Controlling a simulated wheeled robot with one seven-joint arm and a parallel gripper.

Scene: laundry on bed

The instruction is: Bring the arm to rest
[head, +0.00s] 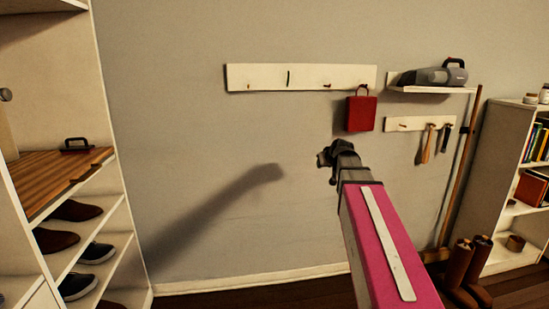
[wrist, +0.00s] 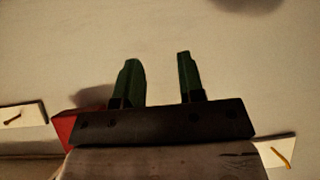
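My arm, pink with a pale strip, stretches up and forward from the lower right of the head view. My gripper (head: 328,157) is at its far end, in front of the grey wall (head: 220,180), below the white peg rail and left below the red bag in the picture. In the wrist view my gripper (wrist: 158,68) shows two dark green fingers standing well apart with only bare wall seen between them. It is open and empty. The gap to the wall cannot be told exactly.
A red bag (head: 361,114) hangs from the peg rail (head: 300,76). A shelf (head: 430,89) holds a grey handheld device (head: 433,76). Hammers hang below it. A shoe rack with a wooden top (head: 55,178) stands left, brown boots (head: 467,270) and a bookcase right.

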